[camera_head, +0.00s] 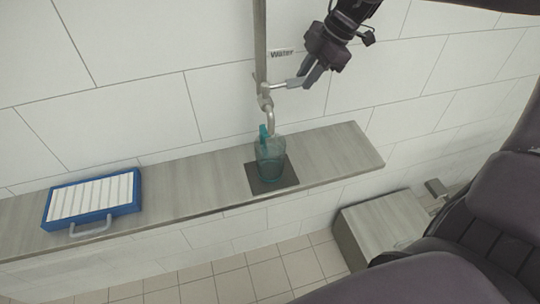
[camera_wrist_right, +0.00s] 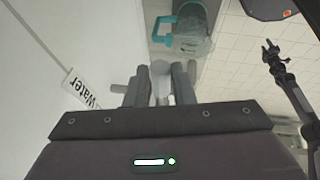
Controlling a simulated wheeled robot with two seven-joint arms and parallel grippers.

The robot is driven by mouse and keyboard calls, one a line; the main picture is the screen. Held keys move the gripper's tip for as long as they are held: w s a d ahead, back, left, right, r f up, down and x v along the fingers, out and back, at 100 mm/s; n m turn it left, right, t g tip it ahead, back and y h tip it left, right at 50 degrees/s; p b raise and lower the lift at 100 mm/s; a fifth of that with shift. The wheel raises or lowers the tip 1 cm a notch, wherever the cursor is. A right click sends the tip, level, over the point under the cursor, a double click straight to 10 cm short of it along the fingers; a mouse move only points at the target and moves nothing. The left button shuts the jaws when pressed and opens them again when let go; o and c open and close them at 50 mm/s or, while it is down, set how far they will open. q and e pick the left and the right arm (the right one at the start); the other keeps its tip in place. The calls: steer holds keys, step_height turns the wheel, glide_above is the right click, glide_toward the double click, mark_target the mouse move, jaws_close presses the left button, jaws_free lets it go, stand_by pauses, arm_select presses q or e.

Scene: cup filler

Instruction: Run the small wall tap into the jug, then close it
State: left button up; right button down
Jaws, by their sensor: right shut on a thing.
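The small wall tap (camera_head: 267,102) hangs on a vertical pipe beside the "Water" label (camera_head: 282,52). Its spout points down and its lever (camera_head: 293,84) sticks out to the right. My right gripper (camera_head: 306,80) is shut on the lever; the wrist view shows its fingers (camera_wrist_right: 160,88) around a pale piece. A clear, teal-tinted jug (camera_head: 270,160) with a teal handle stands upright under the spout on a dark square mat (camera_head: 289,179). It also shows in the wrist view (camera_wrist_right: 188,28). I cannot make out a stream or a water level. My left gripper (camera_wrist_right: 270,50) is small in the wrist view, away from the tap.
A blue tray with white slats (camera_head: 138,203) and a grey handle lies on the left of the grey shelf (camera_head: 335,155). The shelf between tray and mat is clear. A low grey box (camera_head: 385,225) stands on the floor at the right. The tiled wall is close behind.

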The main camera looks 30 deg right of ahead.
steer(key=shift+w+r, duration=0.15)
steer(key=shift+w+r+n, duration=0.1)
steer(key=shift+r+n, duration=0.05)
steer(key=shift+n, duration=0.15)
steer(key=c, duration=1.5)
jaws_free()
steer(key=shift+w+d, duration=0.1)
steer(key=o, duration=0.3)
steer(key=shift+w, duration=0.1)
steer(key=shift+o, duration=0.3)
steer(key=shift+w+d+f, duration=0.1)
steer(key=shift+w+f, duration=0.05)
steer(key=shift+f, duration=0.15)
steer(key=b+v, duration=0.2)
steer(key=v, duration=0.5)
steer(key=shift+d+r, duration=0.15)
steer(key=shift+r, duration=0.25)
